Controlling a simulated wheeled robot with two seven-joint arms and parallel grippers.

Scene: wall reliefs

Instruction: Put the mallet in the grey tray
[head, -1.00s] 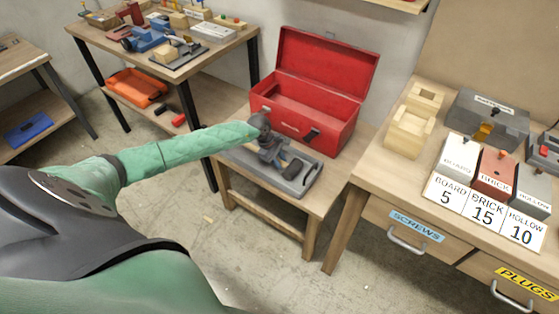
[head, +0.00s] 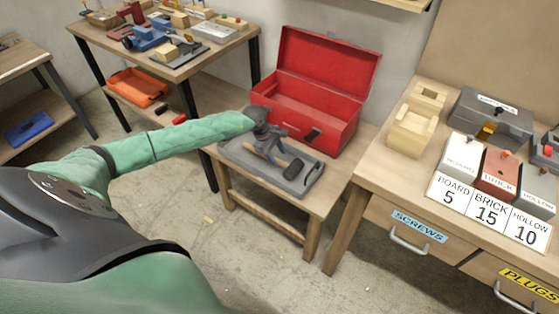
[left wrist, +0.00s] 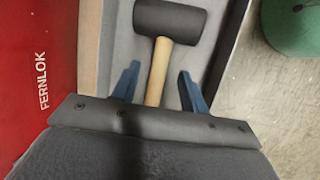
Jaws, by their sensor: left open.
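The mallet, with a black head (head: 294,169) and a light wooden handle, lies in the grey tray (head: 311,181) on the low wooden bench. In the left wrist view the mallet head (left wrist: 170,21) is beyond the fingertips, and the handle runs back between the fingers. My left gripper (head: 271,153) is just above the tray. Its two blue fingers (left wrist: 158,82) stand apart on either side of the handle, with gaps on both sides. The handle's rear end is hidden behind the gripper body. My right gripper is not in view.
An open red toolbox (head: 310,115) stands on the bench directly behind the tray. A workbench (head: 365,170) with wooden blocks and labelled boxes is to the right. A table (head: 95,40) with tools stands at the back left.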

